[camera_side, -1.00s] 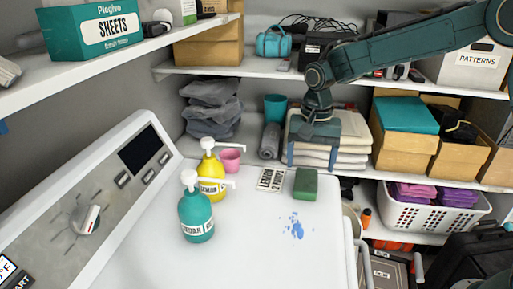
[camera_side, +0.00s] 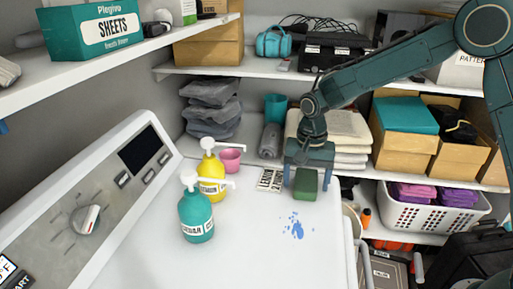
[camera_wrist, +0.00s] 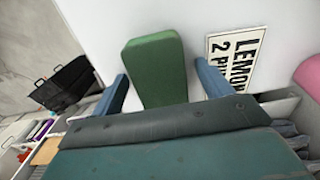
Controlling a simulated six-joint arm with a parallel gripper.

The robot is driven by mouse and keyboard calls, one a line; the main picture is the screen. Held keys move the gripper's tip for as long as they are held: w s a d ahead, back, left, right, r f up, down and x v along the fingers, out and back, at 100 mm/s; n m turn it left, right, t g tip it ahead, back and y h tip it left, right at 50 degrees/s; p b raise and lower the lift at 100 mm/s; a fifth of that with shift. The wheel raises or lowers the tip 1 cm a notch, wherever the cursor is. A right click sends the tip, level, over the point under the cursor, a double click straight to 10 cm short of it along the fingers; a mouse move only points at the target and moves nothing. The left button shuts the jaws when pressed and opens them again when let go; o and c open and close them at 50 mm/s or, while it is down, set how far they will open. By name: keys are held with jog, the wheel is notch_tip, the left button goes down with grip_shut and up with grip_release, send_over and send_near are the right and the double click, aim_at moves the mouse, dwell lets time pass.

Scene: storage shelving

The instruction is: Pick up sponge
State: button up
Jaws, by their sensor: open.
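The green sponge (camera_side: 305,184) lies on the white machine top, near its back right edge. My gripper (camera_side: 308,182) is open, with its blue fingers lowered around the sponge, one at each side. In the wrist view the sponge (camera_wrist: 155,68) shows between the two fingertips of my gripper (camera_wrist: 163,85), with gaps on both sides. The near end of the sponge is hidden behind the gripper body. I cannot tell whether the fingers touch the top surface.
A "LEMON" label card (camera_side: 269,179) lies just left of the sponge. A pink cup (camera_side: 230,160), a yellow pump bottle (camera_side: 211,180) and a teal pump bottle (camera_side: 195,215) stand further left. A blue smear (camera_side: 296,227) marks the clear top in front. Folded towels (camera_side: 350,135) sit behind.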

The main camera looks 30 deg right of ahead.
aim_at(306, 178)
dwell(0.4)
jog(key=c, duration=1)
jog(key=shift+r, duration=0.15)
jog(key=shift+c, duration=0.2)
notch_tip(306, 178, up, 20)
dwell(0.4)
